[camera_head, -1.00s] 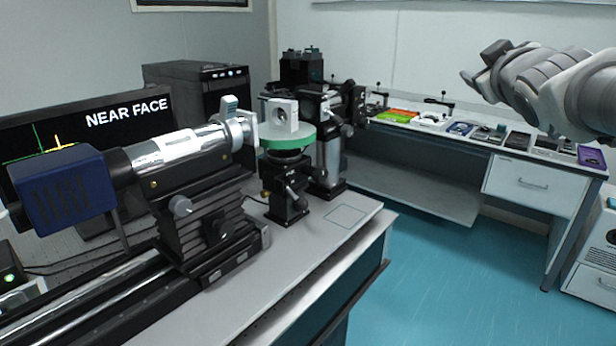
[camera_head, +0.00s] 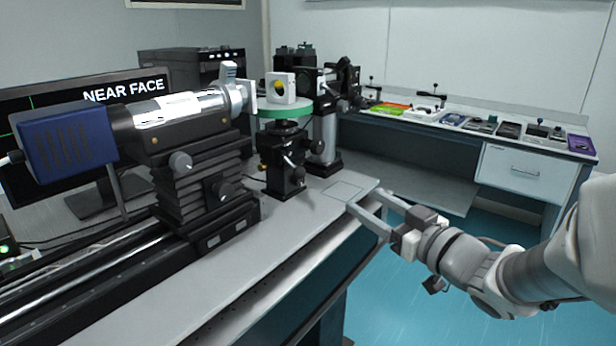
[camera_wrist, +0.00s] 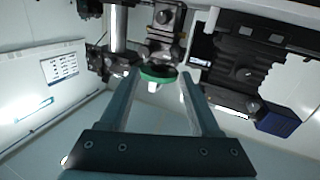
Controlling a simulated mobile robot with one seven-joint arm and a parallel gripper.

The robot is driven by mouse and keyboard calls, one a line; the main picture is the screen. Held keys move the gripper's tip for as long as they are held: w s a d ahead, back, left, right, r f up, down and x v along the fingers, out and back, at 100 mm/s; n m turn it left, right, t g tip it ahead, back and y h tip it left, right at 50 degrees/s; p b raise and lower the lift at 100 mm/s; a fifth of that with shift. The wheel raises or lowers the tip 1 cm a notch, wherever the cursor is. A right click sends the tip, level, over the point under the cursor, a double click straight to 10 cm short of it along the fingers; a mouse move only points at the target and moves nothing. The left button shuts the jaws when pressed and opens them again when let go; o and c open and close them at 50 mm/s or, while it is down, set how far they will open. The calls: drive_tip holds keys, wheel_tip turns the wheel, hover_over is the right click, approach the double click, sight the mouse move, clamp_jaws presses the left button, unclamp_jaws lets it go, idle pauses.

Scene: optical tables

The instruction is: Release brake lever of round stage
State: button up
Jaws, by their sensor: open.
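The round stage (camera_head: 283,112) is a green disc on a black post mount (camera_head: 285,165) near the right end of the optical table. A white square block with a round hole (camera_head: 282,88) stands on it. Small knobs or levers stick out from the mount, but I cannot tell which is the brake lever. My gripper (camera_head: 365,201) is open and empty, to the right of the mount and apart from it, by the table's edge. In the wrist view the green stage (camera_wrist: 158,76) appears between the tips of my two fingers, beyond them.
A blue-ended tube instrument (camera_head: 70,145) on a black rail carriage (camera_head: 205,190) stands left of the stage. A black mount with a silver post (camera_head: 326,135) stands just behind it. The bare tabletop (camera_head: 270,235) in front is clear. A side bench with trays (camera_head: 480,125) is at the back right.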

sight(303, 175)
drive_tip(key=shift+n+g+y, duration=0.3)
drive_tip(key=shift+n+y, duration=0.2)
drive_tip(key=shift+y, duration=0.2)
drive_tip(key=b+x, duration=0.1)
drive_tip(key=x, duration=0.5)
drive_tip(key=s+a+b+x, duration=0.1)
drive_tip(key=b+x, duration=0.1)
drive_tip(key=x, duration=0.4)
drive_tip(key=a+b+x, duration=0.1)
drive_tip(key=x, duration=0.5)
drive_tip(key=shift+s+b, duration=0.2)
drive_tip(key=shift+b, duration=0.2)
clamp_jaws()
